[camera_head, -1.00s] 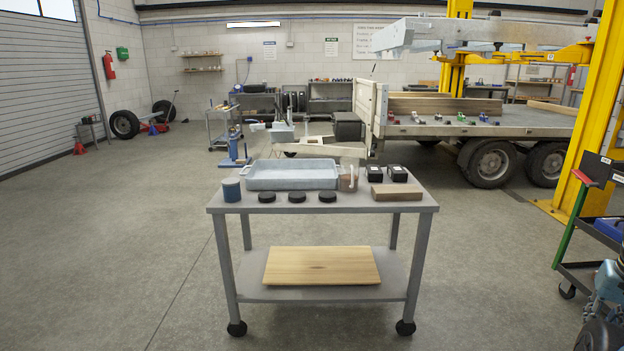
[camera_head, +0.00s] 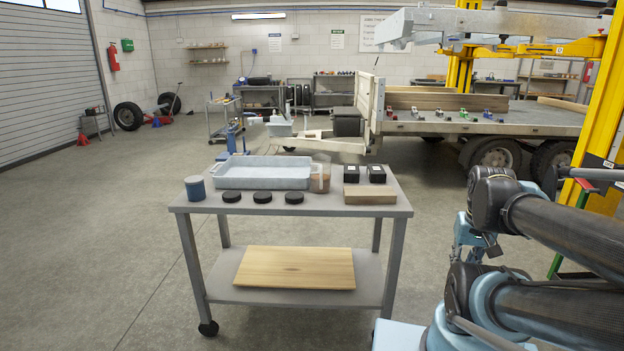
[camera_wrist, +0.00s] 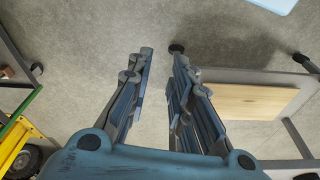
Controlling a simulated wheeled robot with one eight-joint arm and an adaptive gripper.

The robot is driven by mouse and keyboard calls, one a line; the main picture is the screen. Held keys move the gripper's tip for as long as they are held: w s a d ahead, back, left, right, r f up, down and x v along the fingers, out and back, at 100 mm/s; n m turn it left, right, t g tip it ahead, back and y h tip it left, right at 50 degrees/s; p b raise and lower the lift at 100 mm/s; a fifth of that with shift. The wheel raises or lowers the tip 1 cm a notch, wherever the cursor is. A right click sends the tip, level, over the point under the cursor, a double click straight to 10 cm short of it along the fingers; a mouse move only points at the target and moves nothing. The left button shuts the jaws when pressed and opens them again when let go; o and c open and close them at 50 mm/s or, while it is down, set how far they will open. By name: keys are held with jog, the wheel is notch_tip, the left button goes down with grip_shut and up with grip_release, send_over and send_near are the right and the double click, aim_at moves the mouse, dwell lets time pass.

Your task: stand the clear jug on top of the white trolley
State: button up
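The clear jug (camera_head: 320,178), see-through with a brownish tint, stands upright on the grey wheeled table (camera_head: 295,208) in front of me, at the right end of the blue tray. A small pale trolley (camera_head: 222,104) with shelves stands far back on the left; I cannot tell for sure that it is the white trolley. My gripper (camera_wrist: 163,60) is open and empty in the wrist view, pointing toward the floor to one side of the table. The jug does not show in the wrist view.
The table also carries a blue tray (camera_head: 262,184), a blue cup (camera_head: 195,188), black discs (camera_head: 262,197), two black boxes (camera_head: 377,174) and a brown block (camera_head: 370,195). A wooden board (camera_head: 295,268) lies on its lower shelf.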

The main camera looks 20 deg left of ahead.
jog(key=shift+d, duration=0.15)
notch_tip(320, 180, up, 13)
jog(key=n+g+y, duration=0.3)
jog(key=n+y, duration=1)
jog(key=n, duration=0.6)
send_over(321, 185)
jog(key=w+d, duration=0.2)
jog(key=d, duration=1.4)
jog(key=shift+y, duration=0.3)
jog(key=x, duration=1.7)
jog(key=shift+s+a+f, duration=0.15)
jog(key=shift+s+a, duration=0.1)
grip_shut()
